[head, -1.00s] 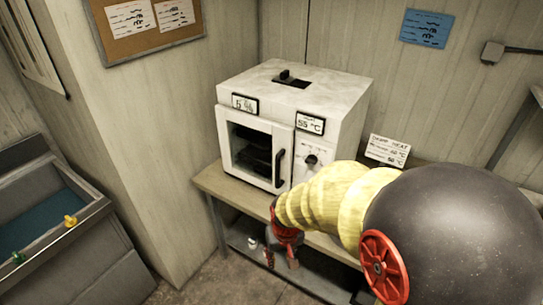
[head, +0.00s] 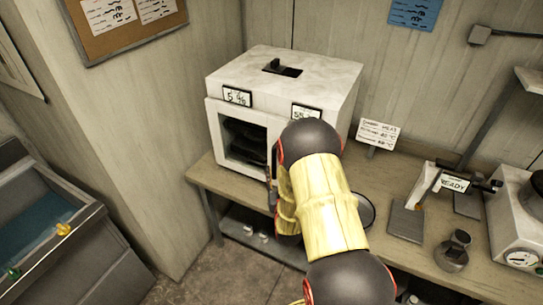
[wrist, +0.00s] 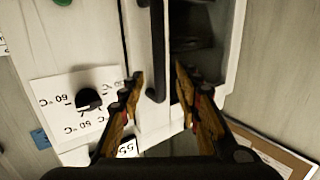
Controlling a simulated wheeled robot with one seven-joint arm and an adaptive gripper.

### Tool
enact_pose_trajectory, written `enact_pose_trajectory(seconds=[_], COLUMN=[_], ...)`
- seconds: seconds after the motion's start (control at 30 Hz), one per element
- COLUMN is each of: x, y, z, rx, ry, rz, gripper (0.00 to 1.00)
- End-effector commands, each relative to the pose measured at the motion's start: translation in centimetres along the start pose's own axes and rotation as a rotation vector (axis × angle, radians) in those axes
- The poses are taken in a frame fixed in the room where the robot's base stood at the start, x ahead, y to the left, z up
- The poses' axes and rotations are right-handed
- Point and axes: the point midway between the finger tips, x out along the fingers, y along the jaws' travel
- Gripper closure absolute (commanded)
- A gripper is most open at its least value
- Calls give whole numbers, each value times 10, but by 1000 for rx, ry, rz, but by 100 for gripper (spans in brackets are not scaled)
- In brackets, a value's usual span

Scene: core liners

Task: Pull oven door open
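The white oven (head: 290,90) stands on a wooden bench, and its door (head: 218,135) with a dark window faces front left. The door looks closed in the head view. In the wrist view, which is turned over, the dark bar handle (wrist: 157,45) runs down the door. My gripper (wrist: 158,75) is open, with one fingertip on each side of the handle and gaps showing beside it. I cannot tell the depth between fingers and handle. In the head view my arm hides the oven's right front and most of the gripper.
The wooden bench (head: 390,170) runs right with a small temperature card (head: 379,134), a "READY" sign (head: 452,182), dark plates and a white device (head: 520,225). A lower shelf lies under the oven. A grey bin (head: 60,240) stands at left. Floor shows between bin and bench.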

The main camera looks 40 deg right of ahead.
Motion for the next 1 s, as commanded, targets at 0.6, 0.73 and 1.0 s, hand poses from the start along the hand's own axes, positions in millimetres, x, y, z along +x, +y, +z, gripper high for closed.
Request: enact_pose_trajectory(seconds=[0.6,0.73,1.0], x=[61,72,77], y=[0,0,0], z=[-26,-26,-26], rx=[0,0,0], ry=[77,76,75], rz=[1,0,0], gripper=[66,66,66])
